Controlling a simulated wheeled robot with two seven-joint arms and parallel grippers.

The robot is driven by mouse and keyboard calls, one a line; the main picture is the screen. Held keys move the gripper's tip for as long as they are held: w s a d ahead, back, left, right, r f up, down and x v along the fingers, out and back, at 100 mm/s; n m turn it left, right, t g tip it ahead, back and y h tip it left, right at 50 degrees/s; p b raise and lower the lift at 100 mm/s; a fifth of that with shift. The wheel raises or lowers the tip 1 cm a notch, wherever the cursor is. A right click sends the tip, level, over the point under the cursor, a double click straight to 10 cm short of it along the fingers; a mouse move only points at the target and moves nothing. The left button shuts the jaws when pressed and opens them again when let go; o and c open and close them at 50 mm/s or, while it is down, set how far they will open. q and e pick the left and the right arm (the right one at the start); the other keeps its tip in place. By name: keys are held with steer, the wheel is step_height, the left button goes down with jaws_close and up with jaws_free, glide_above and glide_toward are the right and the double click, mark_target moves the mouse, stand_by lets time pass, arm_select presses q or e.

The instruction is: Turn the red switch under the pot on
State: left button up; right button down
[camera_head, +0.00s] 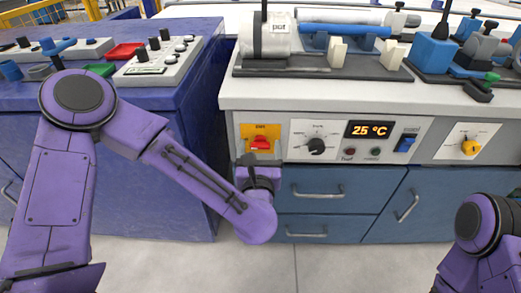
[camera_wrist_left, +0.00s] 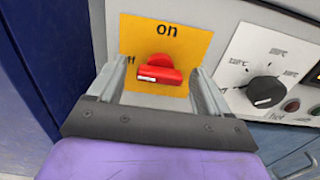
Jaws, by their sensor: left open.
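The red switch (camera_head: 261,143) sits on a yellow plate (camera_head: 260,132) at the left end of the control panel, below the white pot (camera_head: 266,37). In the left wrist view the red switch (camera_wrist_left: 158,71) has its handle lying roughly sideways, its white-marked end to the left. The word "on" shows above it on the yellow plate (camera_wrist_left: 187,42). My left gripper (camera_head: 252,163) is just below the switch. In the wrist view my left gripper (camera_wrist_left: 160,82) is open, its fingers on either side of the switch; contact cannot be told. My right arm shows at the lower right, its gripper out of frame.
A black dial (camera_head: 317,146), a "25 °C" display (camera_head: 369,129) and a blue rocker switch (camera_head: 405,142) are right of the red switch. A yellow knob (camera_head: 470,147) is farther right. A blue cabinet (camera_head: 180,150) stands close on the left. Drawers with handles (camera_head: 318,191) lie below the panel.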

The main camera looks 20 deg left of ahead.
arm_select(q)
steer(key=c, duration=1.1)
steer(key=shift+o, duration=0.3)
steer(key=shift+m, duration=0.3)
steer(key=m+p, duration=0.1)
steer(key=m, duration=0.2)
steer(key=shift+m, duration=0.3)
steer(key=m+p, duration=0.2)
steer(key=m, duration=0.2)
steer(key=shift+m, duration=0.3)
steer(key=m+p, duration=0.2)
steer(key=m, duration=0.3)
steer(key=shift+d, duration=0.1)
steer(key=shift+f+m+p, duration=0.1)
steer(key=shift+m+p, duration=0.75)
steer(key=shift+m, duration=1.15)
